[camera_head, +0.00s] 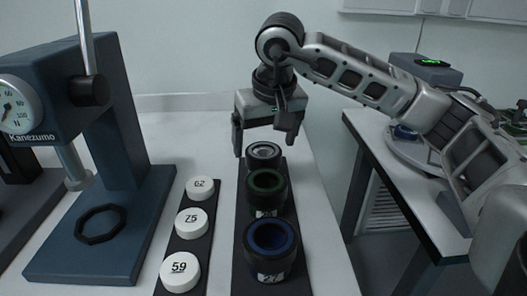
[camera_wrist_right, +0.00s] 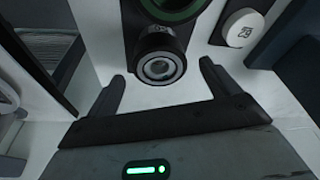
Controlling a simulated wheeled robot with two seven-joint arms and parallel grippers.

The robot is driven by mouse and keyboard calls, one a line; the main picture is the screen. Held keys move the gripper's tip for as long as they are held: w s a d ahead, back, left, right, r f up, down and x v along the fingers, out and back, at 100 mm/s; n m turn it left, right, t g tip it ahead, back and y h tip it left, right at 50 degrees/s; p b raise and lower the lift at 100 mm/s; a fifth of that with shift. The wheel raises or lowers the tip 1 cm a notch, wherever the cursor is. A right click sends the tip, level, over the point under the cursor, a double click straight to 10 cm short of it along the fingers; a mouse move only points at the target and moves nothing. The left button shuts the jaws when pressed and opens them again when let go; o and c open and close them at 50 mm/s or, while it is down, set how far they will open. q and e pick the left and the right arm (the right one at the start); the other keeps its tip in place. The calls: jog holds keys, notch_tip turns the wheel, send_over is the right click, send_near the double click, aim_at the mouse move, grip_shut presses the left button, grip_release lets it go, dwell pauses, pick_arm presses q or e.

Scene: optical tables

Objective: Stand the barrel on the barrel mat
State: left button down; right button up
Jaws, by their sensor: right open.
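Three dark cylindrical barrels stand in a row on a dark strip (camera_head: 240,270). The farthest and smallest has a pale ring and lens-like top (camera_head: 263,152). The middle one has a green ring (camera_head: 267,207) and the nearest a blue ring (camera_head: 285,270). My right gripper (camera_head: 265,138) is open and points down at the smallest barrel. In the right wrist view that barrel (camera_wrist_right: 160,68) lies between the two fingertips (camera_wrist_right: 162,74), with nothing gripped. No mat is clearly identifiable; a dark octagonal outline (camera_head: 101,238) lies empty on the press base. My left gripper is out of view.
A blue Kanezumo press (camera_head: 130,140) stands at left. White numbered discs (camera_head: 192,222) sit on a dark strip beside the barrels. A second table (camera_head: 440,200) at right, across a gap, holds a round grey platform (camera_head: 415,155) with a small blue-topped object.

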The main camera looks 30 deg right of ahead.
jog(key=v, duration=0.7)
jog(key=shift+p, duration=0.3)
